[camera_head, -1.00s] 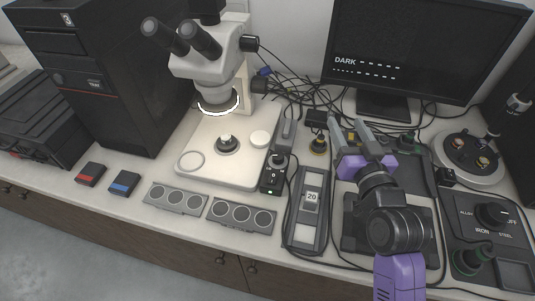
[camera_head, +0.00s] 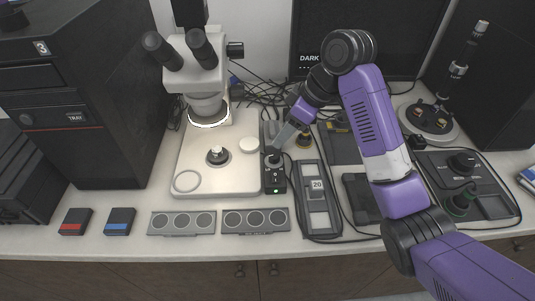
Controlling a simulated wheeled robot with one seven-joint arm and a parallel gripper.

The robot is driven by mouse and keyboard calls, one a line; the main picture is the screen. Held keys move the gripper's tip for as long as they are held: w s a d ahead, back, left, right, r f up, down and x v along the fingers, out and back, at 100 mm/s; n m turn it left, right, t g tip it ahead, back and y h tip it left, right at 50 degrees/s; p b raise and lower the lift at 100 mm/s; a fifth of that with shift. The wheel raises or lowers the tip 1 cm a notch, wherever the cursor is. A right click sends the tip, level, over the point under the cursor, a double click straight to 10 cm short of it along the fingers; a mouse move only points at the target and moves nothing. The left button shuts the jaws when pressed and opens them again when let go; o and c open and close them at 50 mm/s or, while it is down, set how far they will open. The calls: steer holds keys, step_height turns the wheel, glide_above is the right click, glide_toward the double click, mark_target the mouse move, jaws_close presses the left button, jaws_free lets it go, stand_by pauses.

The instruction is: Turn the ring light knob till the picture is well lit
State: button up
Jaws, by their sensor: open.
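The ring light (camera_head: 209,122) glows as a thin white arc under the microscope head (camera_head: 199,75). A small black control box (camera_head: 276,180), with a green light at its front, stands right of the microscope base; its dark knob (camera_head: 273,160) is at the far end. My gripper (camera_head: 278,148) is open, fingers pointing down and left at the knob. I cannot tell whether the fingers touch it. The monitor (camera_head: 308,42) shows a dark picture with the word DARK; my arm hides much of it.
A grey tray marked 20 (camera_head: 317,213) stands right of the box. Two sample holders (camera_head: 181,223) and red (camera_head: 75,221) and blue (camera_head: 119,221) boxes lie in front. Cables (camera_head: 262,88) run behind the box. A turntable (camera_head: 428,122) and a switch panel (camera_head: 470,185) are further right.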

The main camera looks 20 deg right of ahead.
mark_target(274, 155)
steer(key=shift+g, duration=0.3)
steer(key=x, duration=0.2)
steer(key=b+x, duration=0.1)
steer(key=x, duration=0.2)
steer(key=s+b+x, duration=0.1)
steer(key=x, duration=0.1)
steer(key=shift+d+f, duration=0.1)
steer(key=shift+f, duration=0.5)
steer(key=shift+c, duration=0.2)
jaws_close()
